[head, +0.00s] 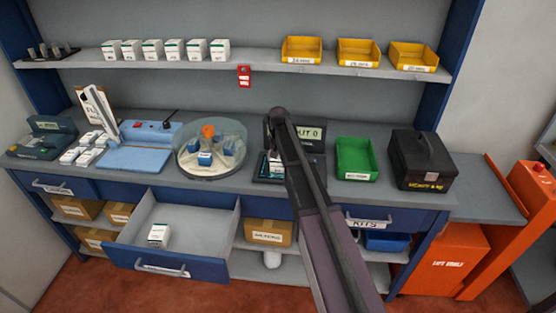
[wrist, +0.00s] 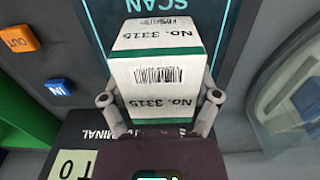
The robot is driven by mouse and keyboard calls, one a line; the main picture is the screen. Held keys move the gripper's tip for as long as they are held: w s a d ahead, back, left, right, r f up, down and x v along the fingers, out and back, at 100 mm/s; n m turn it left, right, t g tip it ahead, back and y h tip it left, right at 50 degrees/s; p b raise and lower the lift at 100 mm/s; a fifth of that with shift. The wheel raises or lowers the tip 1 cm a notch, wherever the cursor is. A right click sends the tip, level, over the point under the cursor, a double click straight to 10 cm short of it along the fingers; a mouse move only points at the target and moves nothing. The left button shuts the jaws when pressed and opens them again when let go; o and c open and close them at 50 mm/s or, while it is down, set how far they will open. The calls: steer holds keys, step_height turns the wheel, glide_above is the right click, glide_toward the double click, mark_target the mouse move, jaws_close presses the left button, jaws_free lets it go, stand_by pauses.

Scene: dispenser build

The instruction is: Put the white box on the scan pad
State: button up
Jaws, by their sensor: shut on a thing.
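The white box (wrist: 155,75) has green bands, a barcode and "No. 3315" on it. My gripper (wrist: 159,98) is shut on it, with one finger on each side in the wrist view. The box is over the dark scan pad (wrist: 103,18), inside its light blue outline and near the "SCAN" lettering. I cannot tell whether its underside touches the pad. In the head view my arm covers the gripper and most of the scan pad (head: 263,178), which is in front of the terminal screen (head: 312,135).
On the counter, a round clear-covered dispenser (head: 184,163) stands left of the pad, and a green bin (head: 355,160) and black case (head: 424,160) stand right. An open drawer (head: 168,262) below holds another white box (head: 158,236). Orange and blue buttons (wrist: 20,38) are beside the pad.

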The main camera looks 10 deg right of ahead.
steer(key=shift+f, duration=0.2)
steer(key=o, duration=1.1)
steer(key=shift+r, duration=0.1)
steer(key=shift+o, duration=0.2)
steer(key=shift+r, duration=0.15)
step_height(320, 180, up, 12)
steer(key=p, duration=1.2)
steer(key=s+n, duration=0.3)
steer(key=s, duration=2.7)
steer(key=shift+a+n, duration=0.25)
steer(key=shift+n, duration=0.05)
steer(key=shift+s, duration=0.1)
